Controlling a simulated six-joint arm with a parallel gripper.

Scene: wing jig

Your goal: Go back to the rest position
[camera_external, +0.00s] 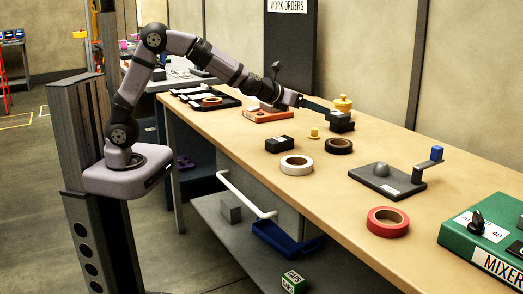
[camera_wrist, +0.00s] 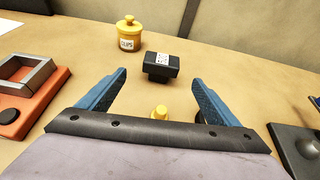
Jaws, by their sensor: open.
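My gripper (camera_external: 326,109) is stretched out over the back part of the workbench (camera_external: 232,122), pointing right in the external view. In the wrist view its two blue fingers (camera_wrist: 161,76) are spread wide apart with nothing held between them. A black block with a white code label (camera_wrist: 160,66) stands just beyond the fingertips. The same block (camera_external: 341,123) shows at the finger ends in the external view; I cannot tell whether they touch. A small yellow knob-like piece (camera_wrist: 160,112) shows between the fingers, nearer the palm.
A yellow clips jar (camera_wrist: 129,35) stands behind the block. An orange fixture (camera_wrist: 27,92) is at left. Black tape (camera_external: 339,146), white tape (camera_external: 297,165), another black block (camera_external: 279,144), a grey plate (camera_external: 372,184), red tape (camera_external: 387,222) and a green mixer (camera_external: 480,238) occupy the bench.

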